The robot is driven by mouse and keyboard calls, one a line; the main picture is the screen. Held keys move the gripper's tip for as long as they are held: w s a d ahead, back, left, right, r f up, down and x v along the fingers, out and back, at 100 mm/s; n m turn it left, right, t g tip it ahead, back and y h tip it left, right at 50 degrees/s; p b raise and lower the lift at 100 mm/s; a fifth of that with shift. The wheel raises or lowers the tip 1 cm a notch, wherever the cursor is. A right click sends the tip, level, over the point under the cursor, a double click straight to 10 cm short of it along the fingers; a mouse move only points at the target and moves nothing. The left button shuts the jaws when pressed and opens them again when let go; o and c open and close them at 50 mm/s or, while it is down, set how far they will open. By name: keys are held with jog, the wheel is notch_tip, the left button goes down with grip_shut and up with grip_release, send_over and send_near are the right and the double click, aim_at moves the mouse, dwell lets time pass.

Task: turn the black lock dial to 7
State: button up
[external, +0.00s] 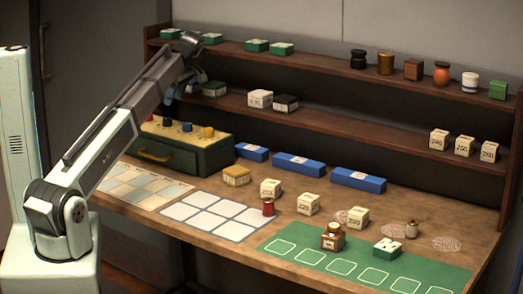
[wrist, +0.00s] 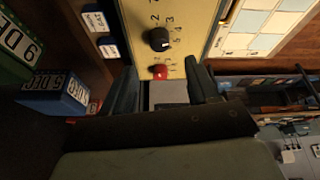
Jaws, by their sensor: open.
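The black lock dial (wrist: 158,39) sits on the yellow top panel (wrist: 178,12) of a green box, with small printed numbers around it. A pale mark shows on the dial, but I cannot tell which number it points to. A red knob (wrist: 159,71) lies between the dial and my gripper in the wrist view. My gripper (wrist: 163,82) is open and apart from the black dial, its two fingers on either side of the picture's middle. In the external view my gripper (external: 187,82) is above the green box (external: 200,157); the black dial (external: 166,121) shows on its top.
A blue knob (external: 187,127) and a yellow knob (external: 208,132) share the panel. Shelves (external: 350,115) with small boxes and jars run behind my gripper. Blue boxes (external: 298,165) lie right of the green box. A white-tiled mat (external: 210,213) lies in front.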

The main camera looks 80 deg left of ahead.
aim_at(167, 118)
jog(key=x, duration=0.8)
jog(key=shift+s+a+f, duration=0.1)
jog(key=shift+a+f, duration=0.05)
jog(key=shift+f, duration=0.1)
jog(key=c, duration=1)
